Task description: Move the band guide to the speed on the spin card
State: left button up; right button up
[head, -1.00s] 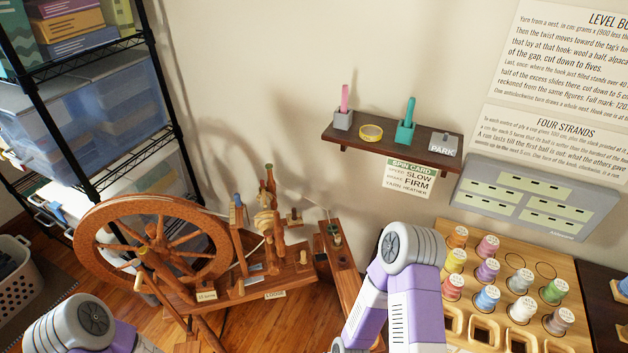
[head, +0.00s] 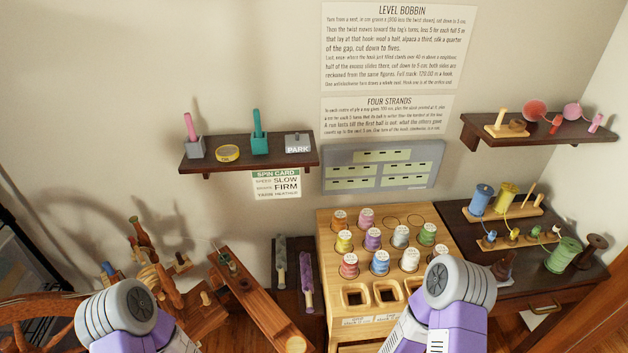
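The spin card (head: 277,184) hangs below the left wall shelf. It has a green header and reads speed SLOW, brake FIRM and, in small print, yarn HEATHER. The spinning wheel (head: 40,310) is at the lower left, cut off by the frame and partly behind my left arm. Its upright wooden parts (head: 150,265) show beside the wheel. I cannot pick out the band guide among them. My purple and white arms come in at the bottom left and bottom right. Neither gripper is in the picture.
The left wall shelf (head: 250,158) holds a pink stick in a grey block, a yellow roll, a teal holder and a PARK block. A wooden rack (head: 330,245) bears several thread spools. A dark table (head: 520,285) with spools stands right. A wooden bench (head: 250,295) lies beside the wheel.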

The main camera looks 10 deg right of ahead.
aim_at(112, 273)
jog(key=u, duration=1.4)
jog(key=k, duration=0.5)
jog(key=u, duration=1)
jog(key=i, duration=1)
jog(key=z, duration=0.75)
